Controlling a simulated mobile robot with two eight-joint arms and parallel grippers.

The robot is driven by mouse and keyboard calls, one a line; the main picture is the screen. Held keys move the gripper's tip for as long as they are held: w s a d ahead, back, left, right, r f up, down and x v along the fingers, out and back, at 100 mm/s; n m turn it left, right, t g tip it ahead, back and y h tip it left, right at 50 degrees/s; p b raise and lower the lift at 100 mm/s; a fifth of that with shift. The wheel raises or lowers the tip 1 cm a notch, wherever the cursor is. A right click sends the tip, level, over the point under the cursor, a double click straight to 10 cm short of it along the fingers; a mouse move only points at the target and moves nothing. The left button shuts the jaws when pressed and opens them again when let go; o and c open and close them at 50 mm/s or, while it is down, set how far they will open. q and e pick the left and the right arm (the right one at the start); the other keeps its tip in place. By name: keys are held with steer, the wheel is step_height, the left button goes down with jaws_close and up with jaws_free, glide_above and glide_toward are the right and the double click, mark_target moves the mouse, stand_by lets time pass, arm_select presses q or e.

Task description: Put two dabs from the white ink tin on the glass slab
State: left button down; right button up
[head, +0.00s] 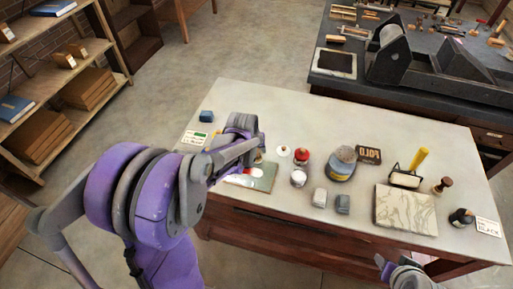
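The greenish slab (262,176), which looks like the glass slab, lies near the table's front left, partly hidden by my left arm. Pale and red patches show on it, too small to tell whether they are dabs. A small pale tin (298,178), perhaps the white ink tin, stands just right of the slab, in front of a red tin (302,156). A round white piece (284,151) lies behind. My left gripper (259,146) hangs over the slab's back side; its fingers are mostly hidden. My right gripper (383,265) is low at the bottom edge, off the table front, its fingers unclear.
A marbled slab (405,210), a yellow-handled roller (415,163) and a dark bottle (461,217) occupy the table's right. The table's back strip is clear.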

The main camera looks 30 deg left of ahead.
mark_target(255, 158)
arm_select(q)
steer(key=shift+s+a+f, duration=0.1)
steer(key=shift+a, duration=0.1)
steer(key=shift+d+f+b, duration=0.1)
steer(key=shift+f+b, duration=0.25)
steer(key=shift+f, duration=0.35)
step_height(255, 158, down, 4)
steer(key=shift+r+b, duration=0.2)
steer(key=shift+b, duration=0.6)
steer(key=shift+f, duration=0.4)
arm_select(e)
steer(key=shift+g, duration=0.3)
steer(key=f, duration=0.1)
steer(key=s+f, duration=0.2)
steer(key=f, duration=0.1)
steer(key=shift+s+a, duration=0.1)
arm_select(q)
steer(key=shift+f+b, duration=0.6)
arm_select(e)
steer(key=shift+s+f, duration=0.2)
steer(key=shift+f, duration=0.4)
arm_select(q)
steer(key=shift+f, duration=0.1)
arm_select(e)
steer(key=shift+s+f, duration=0.1)
steer(key=shift+f, duration=0.1)
